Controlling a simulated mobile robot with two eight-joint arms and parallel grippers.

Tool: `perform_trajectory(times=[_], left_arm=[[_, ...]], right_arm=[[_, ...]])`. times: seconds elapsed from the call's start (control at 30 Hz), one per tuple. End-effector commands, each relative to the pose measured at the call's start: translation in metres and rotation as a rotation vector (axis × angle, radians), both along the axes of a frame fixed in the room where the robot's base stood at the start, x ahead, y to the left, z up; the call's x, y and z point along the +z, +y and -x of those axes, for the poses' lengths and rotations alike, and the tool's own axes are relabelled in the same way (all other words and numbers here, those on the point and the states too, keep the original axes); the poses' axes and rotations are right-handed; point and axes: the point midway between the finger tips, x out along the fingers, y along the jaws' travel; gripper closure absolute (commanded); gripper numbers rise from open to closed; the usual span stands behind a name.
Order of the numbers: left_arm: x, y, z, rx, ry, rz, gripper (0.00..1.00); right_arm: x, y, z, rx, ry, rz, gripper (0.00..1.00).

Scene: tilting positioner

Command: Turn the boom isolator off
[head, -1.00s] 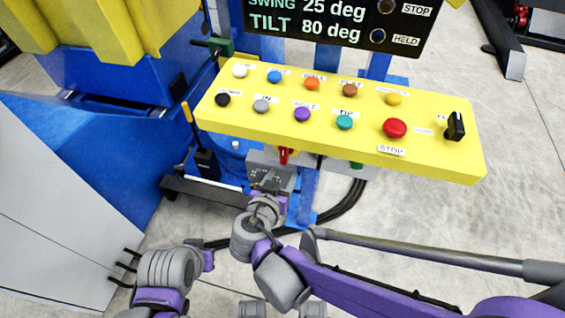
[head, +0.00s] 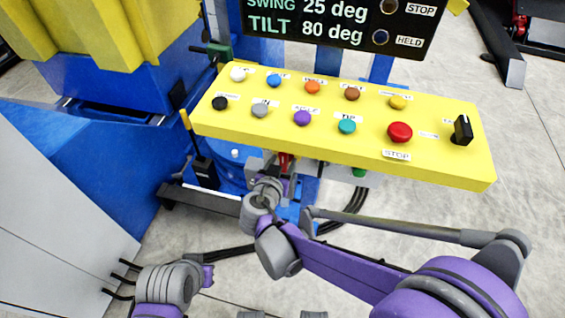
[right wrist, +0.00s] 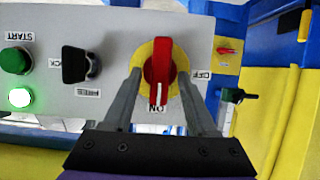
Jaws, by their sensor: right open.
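A red rotary handle (right wrist: 159,72) on a round yellow plate (right wrist: 140,52) sits on a grey panel in the right wrist view, which shows it upside down. Its white mark is at the ON label; the OFF label is at its right. My right gripper (right wrist: 160,88) is open, with one finger on each side of the handle; I cannot tell whether they touch it. In the head view the red handle (head: 284,160) is partly hidden below the yellow console, with my right gripper (head: 279,178) at it. My left gripper does not show, only part of its arm.
A black selector (right wrist: 80,65) and a lit green lamp (right wrist: 20,97) are beside the handle. The yellow console (head: 440,160) overhangs my right gripper.

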Motion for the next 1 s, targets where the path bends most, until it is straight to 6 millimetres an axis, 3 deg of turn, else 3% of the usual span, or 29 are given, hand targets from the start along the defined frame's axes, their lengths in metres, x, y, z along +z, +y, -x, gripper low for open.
perform_trajectory(times=[0.2,0.53,1.0], left_arm=[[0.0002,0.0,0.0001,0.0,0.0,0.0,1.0],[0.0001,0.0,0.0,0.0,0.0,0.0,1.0],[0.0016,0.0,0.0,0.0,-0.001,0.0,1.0]], right_arm=[[0.0001,0.0,-0.0002,0.0,0.0,0.0,0.43],[0.0,0.0,0.0001,0.0,0.0,0.0,1.0],[0.0002,0.0014,-0.0002,0.001,0.013,0.044,1.0]])
